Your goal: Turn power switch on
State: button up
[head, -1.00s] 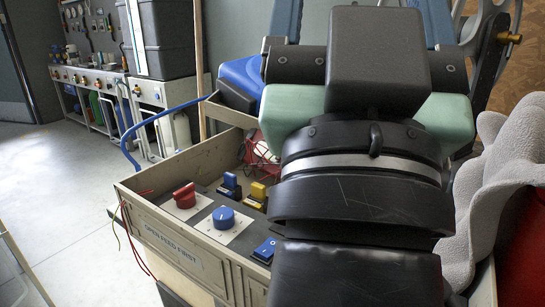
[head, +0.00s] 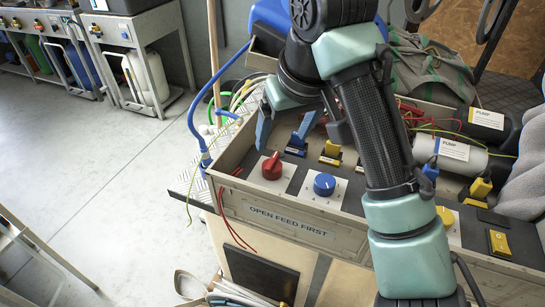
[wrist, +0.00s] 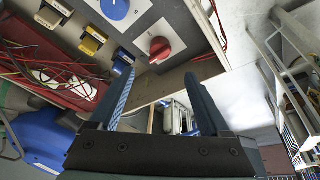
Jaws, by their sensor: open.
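I cannot tell which control is the power switch. My arm covers the panel right of the blue knob. My gripper (head: 283,138) is open and empty, above and behind the red knob. In the wrist view the red knob (wrist: 160,48) shows beyond and between the fingertips, apart from them.
Behind the knobs stand a blue lever (head: 297,146) and a yellow lever (head: 331,151). Pump cylinders (head: 457,155) and loose wires lie in the box at right. A blue hose (head: 196,125) hangs at its left side. The floor at left is open.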

aim_at(273, 162)
jog(key=b+x, duration=0.3)
jog(key=x, duration=0.9)
jog(key=shift+a+r+b, duration=0.1)
jog(key=shift+b, duration=0.25)
grip_shut()
jog(key=shift+r, duration=0.1)
